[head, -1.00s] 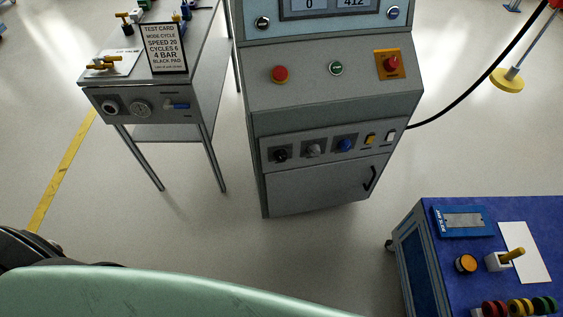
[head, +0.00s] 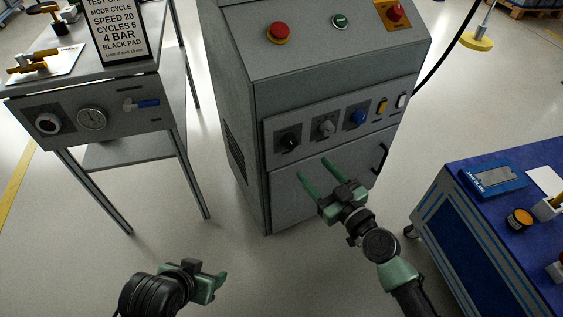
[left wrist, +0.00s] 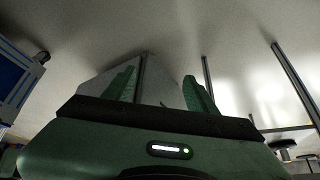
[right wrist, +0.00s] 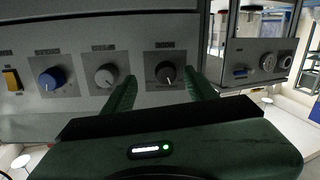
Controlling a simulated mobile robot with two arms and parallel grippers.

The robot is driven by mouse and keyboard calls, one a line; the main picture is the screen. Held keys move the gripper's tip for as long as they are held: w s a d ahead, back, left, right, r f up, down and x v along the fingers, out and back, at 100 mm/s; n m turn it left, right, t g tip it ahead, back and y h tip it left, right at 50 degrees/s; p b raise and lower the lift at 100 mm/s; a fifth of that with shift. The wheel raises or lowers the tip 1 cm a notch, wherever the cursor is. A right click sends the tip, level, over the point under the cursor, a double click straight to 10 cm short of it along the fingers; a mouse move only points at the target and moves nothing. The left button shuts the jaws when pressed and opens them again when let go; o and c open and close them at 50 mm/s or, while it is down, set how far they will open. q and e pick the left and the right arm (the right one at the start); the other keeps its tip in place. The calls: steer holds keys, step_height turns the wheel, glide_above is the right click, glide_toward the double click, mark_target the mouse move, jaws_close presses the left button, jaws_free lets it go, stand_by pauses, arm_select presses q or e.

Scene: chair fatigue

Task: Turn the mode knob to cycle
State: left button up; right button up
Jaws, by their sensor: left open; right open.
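The control panel (head: 300,161) on the front of the grey machine carries a black knob (head: 290,141), a grey knob (head: 326,129) and a blue knob (head: 358,118) in a row. My right gripper (head: 316,171) is open and empty, in front of the machine and below the knobs. In the right wrist view the black knob (right wrist: 167,72) appears between the open fingers, apart from them, with a light pointer mark. The grey knob (right wrist: 106,75) is left of them there. My left gripper (head: 221,284) is open and empty, low over the floor.
A yellow switch (head: 382,106) and a white switch (head: 401,101) continue the row. A door handle (head: 382,158) sticks out below. A metal side table (head: 110,153) with a test card (head: 112,28) stands left. A blue cart (head: 465,225) stands right. Floor between is clear.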

mark_target(293, 145)
steer(key=shift+y, duration=0.3)
steer(key=w+a, duration=0.1)
steer(key=w+a+r, duration=0.1)
steer(key=w+a, duration=0.2)
steer(key=w, duration=0.1)
steer(key=shift+w+a+r, duration=0.1)
steer(key=shift+a+r, duration=0.25)
steer(key=shift+r, duration=0.05)
steer(key=shift+w+a, duration=0.35)
steer(key=shift+w, duration=0.15)
arm_select(q)
steer(key=shift+s+a+r+g, duration=0.2)
steer(key=shift+s+a+g, duration=0.05)
steer(key=shift+s, duration=0.35)
steer(key=shift+s+a+r+g, duration=0.15)
steer(key=shift+s+a+g, duration=0.1)
steer(key=shift+s, duration=0.35)
arm_select(e)
jaws_close()
